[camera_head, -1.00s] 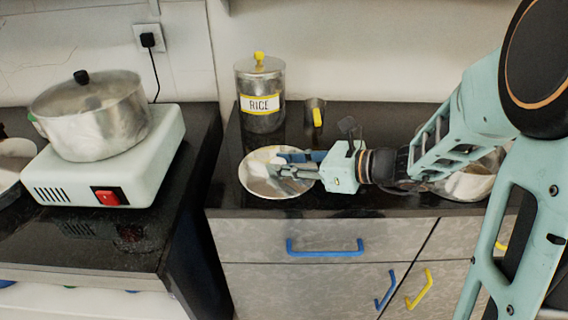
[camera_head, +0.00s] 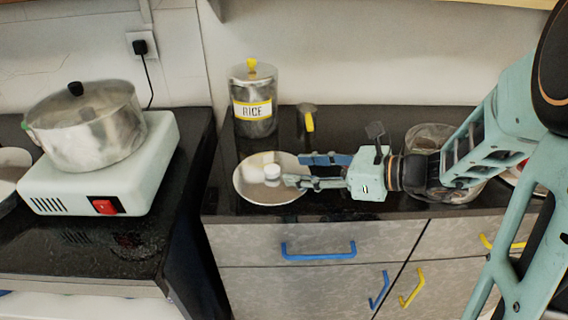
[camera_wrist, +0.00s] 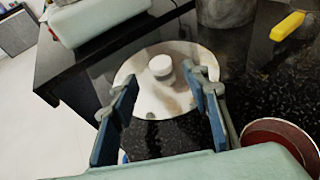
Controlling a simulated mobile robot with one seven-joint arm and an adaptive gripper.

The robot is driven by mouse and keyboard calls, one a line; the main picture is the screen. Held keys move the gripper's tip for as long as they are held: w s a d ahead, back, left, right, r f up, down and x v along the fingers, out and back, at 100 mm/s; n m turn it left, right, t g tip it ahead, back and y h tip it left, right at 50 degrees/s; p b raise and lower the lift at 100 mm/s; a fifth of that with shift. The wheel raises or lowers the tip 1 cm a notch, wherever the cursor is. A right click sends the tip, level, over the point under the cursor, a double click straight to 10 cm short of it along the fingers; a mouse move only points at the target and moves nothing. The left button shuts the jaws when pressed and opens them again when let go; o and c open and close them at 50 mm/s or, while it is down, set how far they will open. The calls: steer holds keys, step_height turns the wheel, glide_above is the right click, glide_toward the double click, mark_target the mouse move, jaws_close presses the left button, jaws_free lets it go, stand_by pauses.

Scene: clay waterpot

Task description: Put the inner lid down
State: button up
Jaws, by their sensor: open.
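The inner lid (camera_head: 250,187) is a round, shiny metal disc with a white knob (camera_head: 272,173). It lies on the dark counter, left of my gripper and in front of the rice jar. My gripper (camera_head: 292,170) is open and empty, its fingers pointing left with their tips close to the knob. In the wrist view the lid (camera_wrist: 150,98) lies beyond and between the spread fingers of my gripper (camera_wrist: 163,95). The knob (camera_wrist: 160,66) is ahead of the fingertips and clear of them.
A rice jar (camera_head: 254,112) stands behind the lid, with a small yellow-handled item (camera_head: 309,120) to its right. A round metal vessel (camera_head: 428,142) is partly hidden behind my arm. A steel pot (camera_head: 88,128) sits on a white cooker (camera_head: 150,160) at left.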

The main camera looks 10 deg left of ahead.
steer(key=p+v, duration=0.1)
steer(key=v, duration=0.4)
steer(key=shift+d, duration=0.1)
